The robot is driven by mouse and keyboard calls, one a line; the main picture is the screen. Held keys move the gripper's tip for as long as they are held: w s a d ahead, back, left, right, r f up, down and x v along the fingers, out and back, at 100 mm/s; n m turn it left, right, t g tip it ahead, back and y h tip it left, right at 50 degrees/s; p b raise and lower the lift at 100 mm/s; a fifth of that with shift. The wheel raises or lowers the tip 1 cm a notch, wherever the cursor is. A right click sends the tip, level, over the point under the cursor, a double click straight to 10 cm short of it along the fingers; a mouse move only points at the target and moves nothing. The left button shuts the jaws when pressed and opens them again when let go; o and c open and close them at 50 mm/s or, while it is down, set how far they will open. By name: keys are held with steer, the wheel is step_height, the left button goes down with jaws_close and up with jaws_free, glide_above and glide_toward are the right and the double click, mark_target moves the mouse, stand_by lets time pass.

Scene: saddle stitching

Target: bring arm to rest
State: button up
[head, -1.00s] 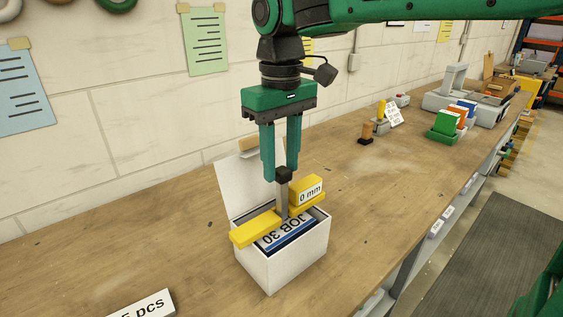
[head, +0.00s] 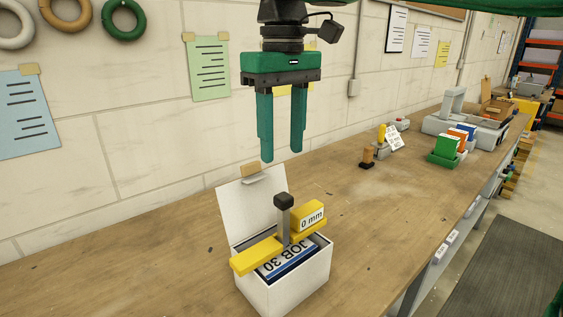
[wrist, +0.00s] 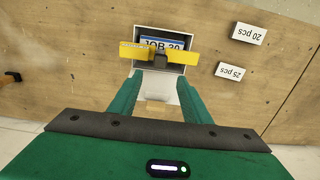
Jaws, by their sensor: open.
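My green gripper (head: 281,158) hangs over the bench, fingers pointing down, open and empty. Below it, apart from the fingertips, stands a yellow gauge piece (head: 258,255) with a grey upright and dark knob (head: 284,201). It lies across an open white box (head: 290,287) and its label reads "0 mm". The wrist view shows the box (wrist: 138,44) and the yellow piece (wrist: 183,56) beyond my fingers (wrist: 160,100).
The wooden bench (head: 130,250) runs along the wall. A small wooden stamp-like piece (head: 367,157), a green holder (head: 446,160) and a grey machine (head: 450,120) stand farther right. Bench between is clear.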

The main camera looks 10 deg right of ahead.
steer(key=shift+r, duration=0.55)
steer(key=shift+d, duration=0.15)
steer(key=s+d+f+m, duration=0.25)
steer(key=d+f, duration=0.35)
steer(key=d, duration=0.5)
steer(key=s+d+f+m, duration=0.1)
steer(key=d+f+m, duration=0.35)
steer(key=d, duration=0.65)
steer(key=s+d+f+m, duration=0.6)
steer(key=s+d+f, duration=0.7)
steer(key=s+f, duration=0.2)
steer(key=shift+s+f, duration=0.15)
steer(key=shift+s, duration=0.65)
